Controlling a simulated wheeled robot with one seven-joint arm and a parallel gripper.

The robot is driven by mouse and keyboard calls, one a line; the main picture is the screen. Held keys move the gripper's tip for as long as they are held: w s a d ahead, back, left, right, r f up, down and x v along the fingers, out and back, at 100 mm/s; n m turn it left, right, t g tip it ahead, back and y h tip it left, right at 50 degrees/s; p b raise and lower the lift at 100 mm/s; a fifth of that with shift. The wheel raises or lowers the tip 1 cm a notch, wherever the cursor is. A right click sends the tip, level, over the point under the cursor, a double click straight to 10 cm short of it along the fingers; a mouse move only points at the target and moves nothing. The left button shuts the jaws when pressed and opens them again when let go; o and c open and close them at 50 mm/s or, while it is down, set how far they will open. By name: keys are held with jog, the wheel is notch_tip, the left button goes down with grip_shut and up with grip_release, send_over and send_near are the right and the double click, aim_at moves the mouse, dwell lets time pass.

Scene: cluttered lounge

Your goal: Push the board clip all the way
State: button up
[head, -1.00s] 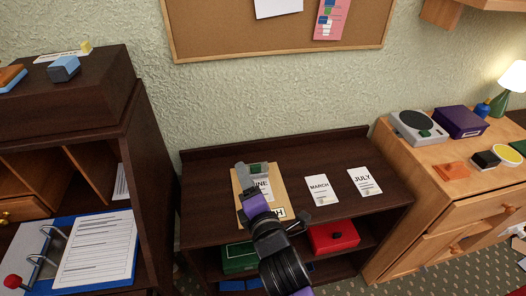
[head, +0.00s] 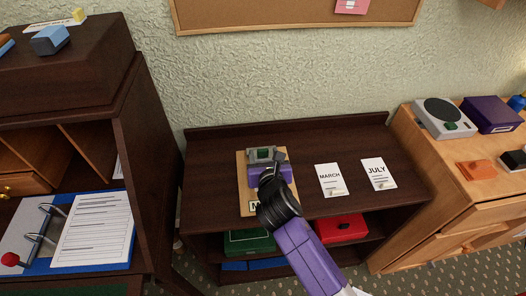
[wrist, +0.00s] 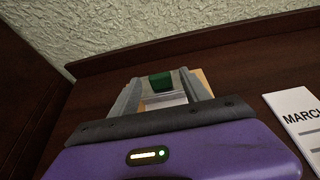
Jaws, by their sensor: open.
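The clipboard (head: 243,192) lies on the dark shelf top, its lower part and label mostly behind my arm. Its board clip (head: 262,152), grey with a green part, is at the far end. In the wrist view the clip's green part (wrist: 161,80) shows between my fingers, with pale paper below it. My gripper (head: 267,163) is open and low over the board at the clip. In the wrist view my gripper (wrist: 161,94) has one grey finger on each side of the clip. I cannot tell whether the fingers touch it.
The MARCH card (head: 331,181) and JULY card (head: 378,174) lie to the right on the shelf top (head: 310,145). A raised back edge runs along the wall. A red box (head: 340,228) and green box (head: 248,242) are on the shelf below. A dark cabinet (head: 150,150) stands left.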

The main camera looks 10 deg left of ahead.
aim_at(263, 151)
jog(key=shift+b+x, duration=0.3)
jog(key=shift+x, duration=1.35)
jog(key=shift+r, duration=0.1)
grip_shut()
